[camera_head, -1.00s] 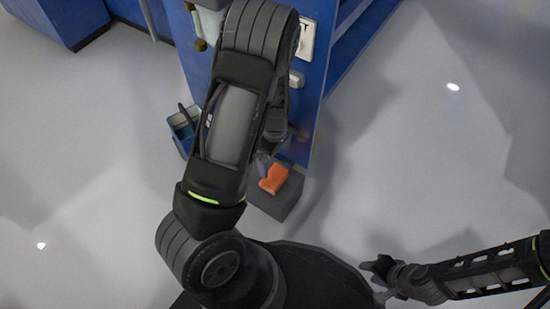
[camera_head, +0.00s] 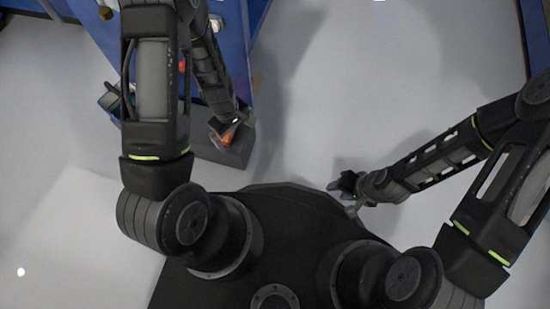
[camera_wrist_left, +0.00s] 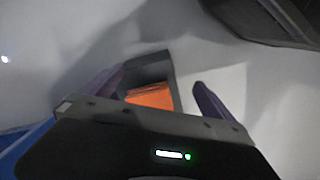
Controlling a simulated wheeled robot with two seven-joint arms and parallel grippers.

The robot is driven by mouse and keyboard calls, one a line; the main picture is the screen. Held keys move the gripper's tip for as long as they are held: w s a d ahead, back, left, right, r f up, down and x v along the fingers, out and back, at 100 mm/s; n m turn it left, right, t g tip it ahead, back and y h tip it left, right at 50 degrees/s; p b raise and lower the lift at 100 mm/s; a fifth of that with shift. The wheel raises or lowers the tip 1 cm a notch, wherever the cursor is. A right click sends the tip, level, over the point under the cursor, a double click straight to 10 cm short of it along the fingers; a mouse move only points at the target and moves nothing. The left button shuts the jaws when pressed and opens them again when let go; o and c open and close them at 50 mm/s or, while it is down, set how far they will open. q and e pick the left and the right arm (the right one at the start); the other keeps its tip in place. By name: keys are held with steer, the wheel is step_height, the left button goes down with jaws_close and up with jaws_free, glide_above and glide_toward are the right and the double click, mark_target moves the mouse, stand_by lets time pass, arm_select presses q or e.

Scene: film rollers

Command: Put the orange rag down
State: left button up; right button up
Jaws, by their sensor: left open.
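The orange rag (camera_head: 222,139) lies in a small dark grey box (camera_head: 241,147) and is partly hidden by my left gripper (camera_head: 226,128). In the left wrist view the rag (camera_wrist_left: 150,97) shows inside the box (camera_wrist_left: 152,68), beyond the fingers. My left gripper (camera_wrist_left: 160,80) is open there, its two dark fingers spread to either side of the box; the rag is not visibly gripped. My right gripper (camera_head: 344,196) is open and empty over the floor, well right of the box.
A blue structure (camera_head: 538,40) is at the far right edge. The pale floor between is clear.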

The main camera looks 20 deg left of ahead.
arm_select(q)
steer(key=s+d+m+h, duration=0.1)
steer(key=s+d+m, duration=0.3)
steer(key=d, duration=0.4)
steer(key=s+d+m+t+h, duration=0.1)
steer(key=s+d+m+h, duration=0.1)
steer(key=d+m, duration=0.4)
steer(key=shift+s+d+f, duration=0.45)
steer(key=shift+s+d, duration=0.45)
steer(key=shift+d, duration=0.25)
step_height(320, 180, up, 31)
steer(key=s+d+p, duration=0.1)
steer(key=s+p, duration=0.1)
steer(key=p, duration=2.9)
steer(key=shift+s+d+r+m+h, duration=0.2)
steer(key=shift+d+m+h, duration=0.1)
steer(key=shift+d+m, duration=0.1)
arm_select(e)
step_height(320, 180, up, 31)
steer(key=s+a, duration=0.1)
steer(key=s, duration=0.1)
steer(key=shift+s+a+r+g, duration=0.2)
steer(key=shift+a+g, duration=0.1)
steer(key=shift+a, duration=0.1)
steer(key=shift+o, duration=0.4)
steer(key=shift+w, duration=0.1)
